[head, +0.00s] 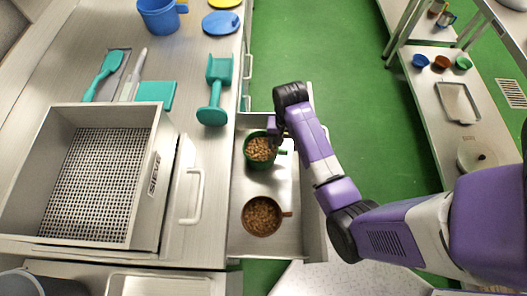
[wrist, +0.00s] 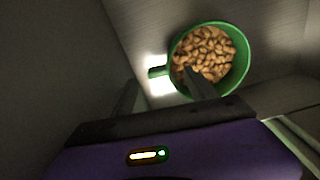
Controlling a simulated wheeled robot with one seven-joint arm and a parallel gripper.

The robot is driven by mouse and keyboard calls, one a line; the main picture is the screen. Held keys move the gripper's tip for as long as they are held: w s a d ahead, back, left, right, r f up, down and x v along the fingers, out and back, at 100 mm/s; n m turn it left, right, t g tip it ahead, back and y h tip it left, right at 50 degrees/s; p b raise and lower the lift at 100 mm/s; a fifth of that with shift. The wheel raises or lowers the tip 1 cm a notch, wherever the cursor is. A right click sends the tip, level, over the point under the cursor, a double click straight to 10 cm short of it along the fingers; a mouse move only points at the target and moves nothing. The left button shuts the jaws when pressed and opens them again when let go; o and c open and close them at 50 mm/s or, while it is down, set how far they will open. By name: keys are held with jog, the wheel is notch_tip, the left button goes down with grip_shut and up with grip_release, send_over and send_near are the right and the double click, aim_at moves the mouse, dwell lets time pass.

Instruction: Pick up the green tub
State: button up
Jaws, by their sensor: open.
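The green tub (head: 260,149) stands upright in the open drawer below the counter and is filled with brown nuts. It has a small side handle. In the wrist view the green tub (wrist: 243,62) lies ahead of my gripper (wrist: 165,90), its handle at its left. My gripper (head: 277,133) is open at the tub's upper right in the head view. In the wrist view one finger overlaps the nuts and the other is left of the tub, below the handle. I cannot tell whether a finger touches the tub.
A brown tub (head: 262,216) of nuts stands in the same drawer (head: 240,245), nearer the bottom of the picture. The drawer walls are close around my gripper. The green floor is clear.

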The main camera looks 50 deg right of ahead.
aim_at(282, 150)
jog(key=shift+f, duration=2.4)
grip_shut()
